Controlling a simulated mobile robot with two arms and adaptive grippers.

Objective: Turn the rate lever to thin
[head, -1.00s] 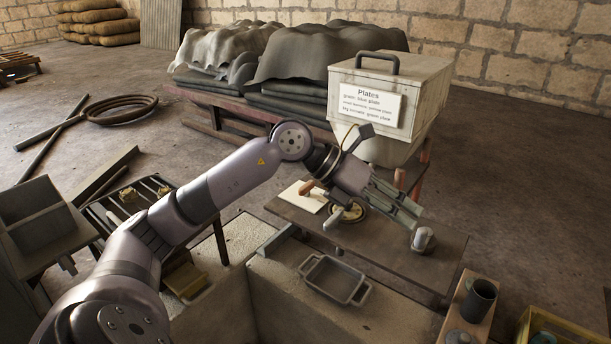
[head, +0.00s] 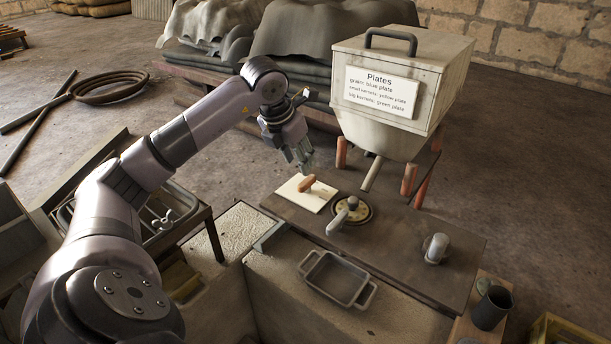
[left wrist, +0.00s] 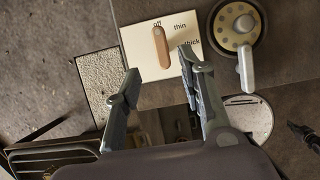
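The rate lever (head: 306,183) is a short orange-brown handle on a white card (head: 318,199) at the left end of the dark bench top. In the left wrist view the lever (left wrist: 161,47) lies along the line to the word "off"; "thin" and "thick" are printed to its right on the card (left wrist: 140,60). My left gripper (head: 303,163) hangs above and just behind the lever in the head view. In the left wrist view its two fingers (left wrist: 158,62) are spread apart with nothing between them, and the lever shows beyond the fingertips.
A round dial with a grey crank handle (head: 352,212) sits right of the card. A grey knob (head: 437,247) stands farther right. A hopper with a plate sign (head: 385,90) rises behind. An empty tray (head: 337,279) lies in front, and a dark cup (head: 491,308) stands front right.

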